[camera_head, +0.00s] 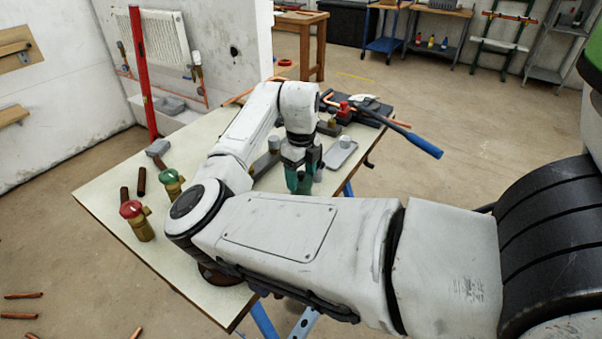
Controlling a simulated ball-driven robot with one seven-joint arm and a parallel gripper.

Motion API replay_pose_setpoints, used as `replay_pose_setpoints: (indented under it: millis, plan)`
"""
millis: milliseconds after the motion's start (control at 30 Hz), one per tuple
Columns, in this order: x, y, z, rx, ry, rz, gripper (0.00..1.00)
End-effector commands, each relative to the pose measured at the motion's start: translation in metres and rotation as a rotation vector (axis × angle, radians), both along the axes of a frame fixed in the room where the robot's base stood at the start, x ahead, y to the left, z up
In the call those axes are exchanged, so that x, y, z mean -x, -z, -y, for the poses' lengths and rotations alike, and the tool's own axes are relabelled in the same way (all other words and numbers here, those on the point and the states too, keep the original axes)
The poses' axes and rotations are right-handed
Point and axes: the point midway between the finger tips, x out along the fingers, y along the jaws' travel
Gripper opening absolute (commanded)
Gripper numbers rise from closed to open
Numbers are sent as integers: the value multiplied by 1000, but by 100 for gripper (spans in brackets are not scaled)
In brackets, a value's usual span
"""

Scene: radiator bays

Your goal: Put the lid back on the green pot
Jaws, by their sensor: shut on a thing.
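The green pot (303,184) is a small dark teal vessel on the pale worktop, directly below my gripper. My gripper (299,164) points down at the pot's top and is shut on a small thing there. That thing looks like the lid, but the fingers hide most of it. I cannot tell whether it touches the pot's rim or is a little above it.
The worktop (105,190) also carries a red-capped brass valve (132,212), a green-capped one (171,183) and dark pipe pieces. A grey tray (340,155), a blue-handled tool (414,143) and a red-and-brass fitting stand behind the pot. A red upright level (144,75) is at left.

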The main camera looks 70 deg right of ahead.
Motion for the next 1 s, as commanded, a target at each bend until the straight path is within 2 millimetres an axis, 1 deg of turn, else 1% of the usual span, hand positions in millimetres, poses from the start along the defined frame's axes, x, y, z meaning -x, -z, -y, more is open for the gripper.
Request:
replay_pose_setpoints:
  millis: [167,200,467,633,700,1000]
  plan:
    - [0,0,0,0,0,1,38]
    - [0,0,0,0,0,1,72]
    - [0,0,0,0,0,1,96]
    - [0,0,0,0,0,1,98]
    - [0,0,0,0,0,1,100]
    - [0,-3,0,0,0,1,100]
